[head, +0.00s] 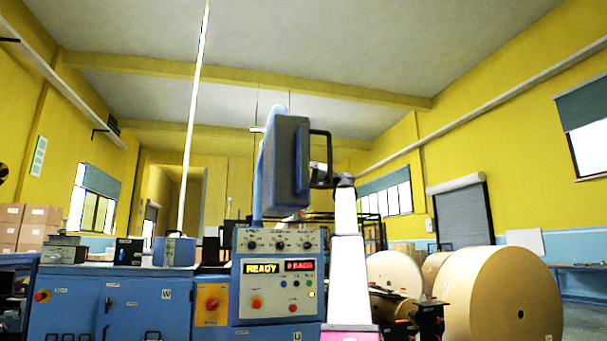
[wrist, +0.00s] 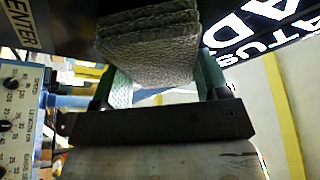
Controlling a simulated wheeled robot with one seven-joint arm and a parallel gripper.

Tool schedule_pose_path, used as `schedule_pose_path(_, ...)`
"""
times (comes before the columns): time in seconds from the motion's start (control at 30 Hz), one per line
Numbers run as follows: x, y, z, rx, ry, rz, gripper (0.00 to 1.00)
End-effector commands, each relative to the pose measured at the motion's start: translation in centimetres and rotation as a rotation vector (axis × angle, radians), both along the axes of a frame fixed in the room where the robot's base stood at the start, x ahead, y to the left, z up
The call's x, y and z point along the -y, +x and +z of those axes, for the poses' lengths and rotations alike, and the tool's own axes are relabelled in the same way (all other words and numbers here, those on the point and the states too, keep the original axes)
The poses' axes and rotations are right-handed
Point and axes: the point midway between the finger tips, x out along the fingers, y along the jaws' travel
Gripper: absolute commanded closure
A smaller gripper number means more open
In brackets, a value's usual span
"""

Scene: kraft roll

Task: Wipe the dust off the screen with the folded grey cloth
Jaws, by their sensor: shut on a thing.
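The folded grey cloth (wrist: 150,45) is a thick stack of layers between the green fingers of my gripper (wrist: 160,72) in the wrist view. My gripper is shut on it. The screen (wrist: 268,25) shows behind the cloth as a dark face with large white letters. In the head view the screen (head: 288,160) is turned nearly edge-on, so its face and any dust are hidden. My gripper (head: 321,174) is close beside its right side there, and the cloth cannot be made out. I cannot tell whether the cloth touches the screen.
A blue post (head: 259,185) carries the screen above a control panel (head: 278,275) with knobs and lit displays. Large kraft rolls (head: 490,300) stand at the right. Blue cabinets (head: 130,300) are at the left.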

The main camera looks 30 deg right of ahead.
Motion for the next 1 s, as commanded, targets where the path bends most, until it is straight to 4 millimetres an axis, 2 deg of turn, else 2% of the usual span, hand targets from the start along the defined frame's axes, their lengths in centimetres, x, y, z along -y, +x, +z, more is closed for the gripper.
schedule_pose_path(0.43, -0.7, -3.1, -0.1, 0.0, 0.0, 0.004, 0.5)
schedule_pose_path(0.73, -0.9, -4.1, 0.0, 0.001, 0.0, 0.003, 0.5)
schedule_pose_path(1.0, -1.5, -6.0, -0.1, 0.0, 0.0, 0.004, 0.5)
